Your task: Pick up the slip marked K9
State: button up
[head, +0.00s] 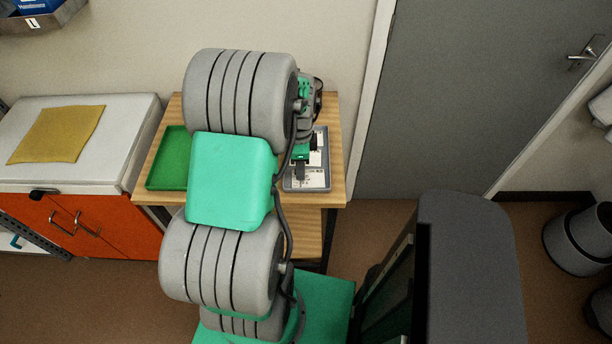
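A grey tray (308,187) lies on the right side of the small wooden table. White slips with dark print (314,176) lie in it. The print is too small to read, so I cannot tell which slip is K9. My gripper (300,172) is over the tray, its dark fingers pointing down at the slips. I cannot tell whether the fingers are open, shut or touching a slip. My arm and gripper hide part of the tray.
A green tray (165,165) lies on the table's left side, partly behind my arm. The wooden table (333,140) stands against the wall. An orange cabinet (95,228) with a white top and yellow cloth (58,134) stands to the left. A grey door (470,90) is at right.

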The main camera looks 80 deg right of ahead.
grip_shut()
jog(key=shift+r, duration=0.15)
dwell(0.4)
